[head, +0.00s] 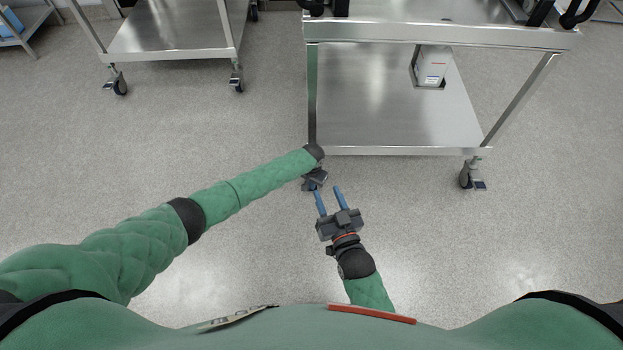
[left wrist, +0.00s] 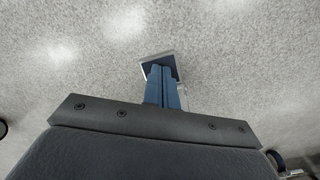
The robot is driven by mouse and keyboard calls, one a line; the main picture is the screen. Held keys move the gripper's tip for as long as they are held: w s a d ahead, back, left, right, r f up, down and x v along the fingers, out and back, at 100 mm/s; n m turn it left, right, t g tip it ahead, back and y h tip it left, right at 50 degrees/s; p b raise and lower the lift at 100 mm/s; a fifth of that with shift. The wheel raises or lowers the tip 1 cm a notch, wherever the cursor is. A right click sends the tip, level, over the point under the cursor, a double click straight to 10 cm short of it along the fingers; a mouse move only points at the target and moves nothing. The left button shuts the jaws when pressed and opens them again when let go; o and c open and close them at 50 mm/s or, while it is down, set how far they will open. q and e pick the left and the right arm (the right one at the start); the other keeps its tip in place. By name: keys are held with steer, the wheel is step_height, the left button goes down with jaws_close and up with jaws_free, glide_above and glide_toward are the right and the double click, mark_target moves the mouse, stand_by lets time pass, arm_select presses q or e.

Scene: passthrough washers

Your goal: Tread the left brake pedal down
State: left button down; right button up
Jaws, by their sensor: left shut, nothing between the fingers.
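The left brake pedal (left wrist: 152,57) shows in the left wrist view as a small dark plate with a pale edge. My left gripper (left wrist: 161,70) is shut and empty, its blue fingertips overlapping the pedal's near part. I cannot tell whether they press on it. In the head view my left arm reaches the cart's near left corner; its gripper is largely hidden there, by the left caster (head: 314,184). My right gripper (head: 329,190) is open and empty just below that caster in the picture. The right caster (head: 470,176) has a similar pedal (head: 481,185).
Another steel cart (head: 170,50) on casters stands at the upper left. The speckled floor is clear to the right and between the carts.

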step_height(320, 180, up, 8)
steer(key=p, duration=0.7)
steer(key=shift+p, duration=0.4)
